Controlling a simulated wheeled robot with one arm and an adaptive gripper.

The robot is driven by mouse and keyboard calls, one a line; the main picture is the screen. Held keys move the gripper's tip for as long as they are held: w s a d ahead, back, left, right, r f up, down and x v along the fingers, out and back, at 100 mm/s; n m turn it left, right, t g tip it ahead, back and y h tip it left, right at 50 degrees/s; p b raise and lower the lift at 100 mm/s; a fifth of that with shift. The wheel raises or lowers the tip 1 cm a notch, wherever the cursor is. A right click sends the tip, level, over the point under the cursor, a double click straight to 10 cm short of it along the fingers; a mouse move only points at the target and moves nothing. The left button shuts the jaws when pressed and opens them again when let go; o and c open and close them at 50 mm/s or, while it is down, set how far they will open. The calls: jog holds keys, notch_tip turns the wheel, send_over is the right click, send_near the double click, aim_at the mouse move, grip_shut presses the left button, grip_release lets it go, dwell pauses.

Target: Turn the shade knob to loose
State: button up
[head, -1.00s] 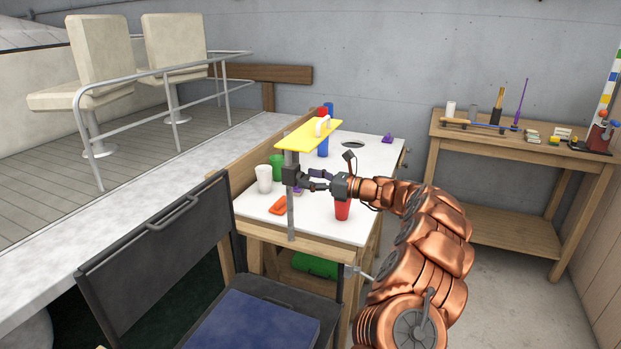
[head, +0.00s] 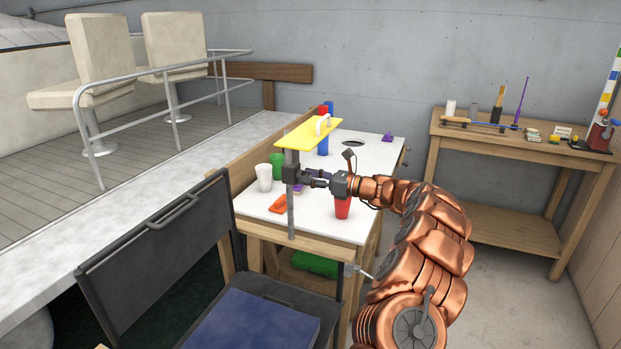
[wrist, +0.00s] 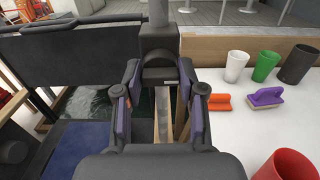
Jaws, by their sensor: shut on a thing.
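A yellow shade panel (head: 308,134) sits on top of a grey upright post (head: 291,215) at the table's left edge. A dark clamp block (head: 291,173) is on the post under the panel. The block also shows in the wrist view (wrist: 158,42). The dark, rounded shade knob (wrist: 159,68) is on its near side, between my fingertips. My gripper (head: 307,178) is shut on the knob, with one finger on each side in the wrist view (wrist: 159,80). Markings for loose or tight cannot be read.
The white table (head: 323,213) holds a red cup (head: 342,209), a white cup (head: 264,179), a green cup (head: 276,166) and an orange brush (head: 279,204). A dark chair (head: 155,245) stands close at the left front. Bare floor lies right of the table.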

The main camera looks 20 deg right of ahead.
jog(key=shift+b, duration=0.3)
jog(key=shift+s+a+f+n+b, duration=0.1)
jog(key=shift+n+b, duration=4.25)
jog(key=shift+n, duration=0.15)
jog(key=shift+s+f+n+b, duration=0.1)
jog(key=shift+n+b, duration=4.25)
jog(key=shift+n, duration=0.15)
jog(key=o, duration=1.1)
jog(key=shift+o, duration=0.2)
